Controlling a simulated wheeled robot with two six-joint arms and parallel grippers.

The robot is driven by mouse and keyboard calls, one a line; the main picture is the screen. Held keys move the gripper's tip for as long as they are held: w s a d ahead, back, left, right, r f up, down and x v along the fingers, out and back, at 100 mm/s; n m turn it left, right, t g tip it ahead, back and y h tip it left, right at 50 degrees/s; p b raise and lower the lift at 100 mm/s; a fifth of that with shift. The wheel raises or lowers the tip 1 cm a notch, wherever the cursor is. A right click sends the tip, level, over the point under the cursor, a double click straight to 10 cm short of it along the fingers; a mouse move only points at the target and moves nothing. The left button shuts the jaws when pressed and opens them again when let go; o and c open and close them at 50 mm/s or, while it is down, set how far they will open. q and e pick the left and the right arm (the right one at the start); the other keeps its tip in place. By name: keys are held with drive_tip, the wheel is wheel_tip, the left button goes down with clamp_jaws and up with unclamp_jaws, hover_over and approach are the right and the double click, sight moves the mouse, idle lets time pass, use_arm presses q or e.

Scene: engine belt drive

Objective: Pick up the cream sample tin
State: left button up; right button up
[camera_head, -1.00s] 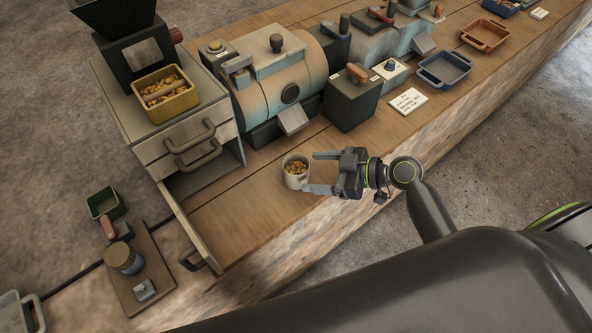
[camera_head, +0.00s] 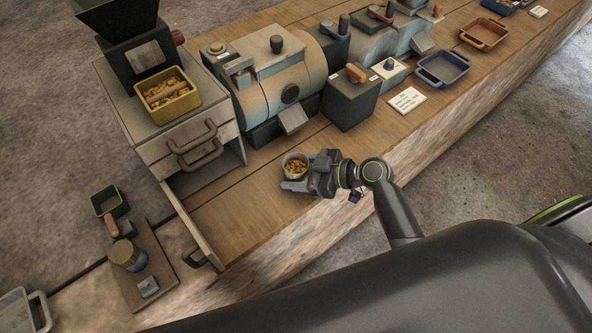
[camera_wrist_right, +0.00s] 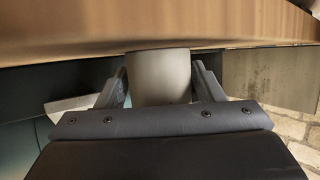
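The cream sample tin (camera_head: 292,176) stands upright on the wooden bench near its front edge, with golden-brown bits inside. My right gripper (camera_head: 299,173) reaches it from the right, with one finger along its near side; the far finger is hard to make out. In the right wrist view the tin (camera_wrist_right: 160,82) sits between the two fingers of the gripper (camera_wrist_right: 160,85). The fingers are still spread, one on each side, and look close to the tin's walls without clearly clamping it. My left gripper is not in view.
A drum-shaped machine (camera_head: 275,85) and a dark box with an orange handle (camera_head: 350,100) stand behind the tin. A drawer cabinet (camera_head: 190,150) with a yellow bin (camera_head: 165,100) is at left. A white card (camera_head: 408,100) lies to the right. The bench left of the tin is clear.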

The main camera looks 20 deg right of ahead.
drive_tip(key=c, duration=0.8)
